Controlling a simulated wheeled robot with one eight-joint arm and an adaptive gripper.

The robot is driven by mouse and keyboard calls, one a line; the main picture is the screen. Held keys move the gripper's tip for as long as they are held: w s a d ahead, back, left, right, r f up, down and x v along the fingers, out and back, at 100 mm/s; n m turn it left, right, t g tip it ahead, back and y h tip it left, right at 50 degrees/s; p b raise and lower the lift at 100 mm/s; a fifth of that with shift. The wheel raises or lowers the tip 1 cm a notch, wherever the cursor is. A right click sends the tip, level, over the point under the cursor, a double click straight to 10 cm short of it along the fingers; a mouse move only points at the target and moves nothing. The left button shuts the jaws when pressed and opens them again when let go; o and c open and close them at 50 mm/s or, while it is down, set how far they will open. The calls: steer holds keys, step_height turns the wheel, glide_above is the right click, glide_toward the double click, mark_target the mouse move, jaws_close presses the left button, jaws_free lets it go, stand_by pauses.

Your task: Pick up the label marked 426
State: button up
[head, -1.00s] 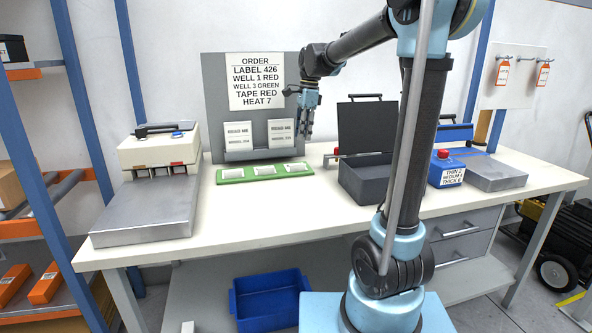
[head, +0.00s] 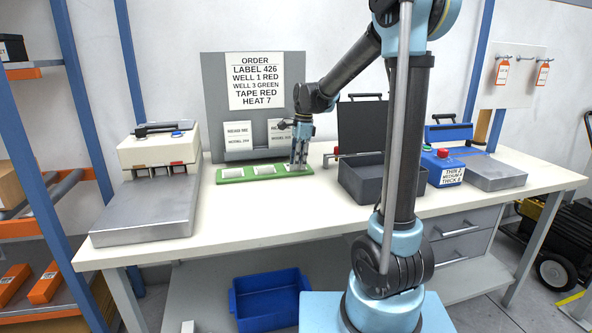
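A green tray (head: 222,180) lies on the worktable with three white labels in a row: left (head: 232,174), middle (head: 264,170) and right (head: 290,170). Their markings are too small to read, so I cannot tell which is 426. My gripper (head: 299,165) points down at the right label, its fingertips at or just above it and hiding part of it. I cannot tell whether the fingers touch or grip the label.
An order sheet (head: 256,81) on the grey board (head: 220,115) reads LABEL 426. READ ME cards (head: 238,138) stand behind the tray. A grey open box (head: 365,180) is close on the right. A white machine with a metal plate (head: 145,222) is at left. The table front (head: 280,215) is clear.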

steer(key=shift+f, duration=0.25)
steer(key=shift+c, duration=0.6)
jaws_close()
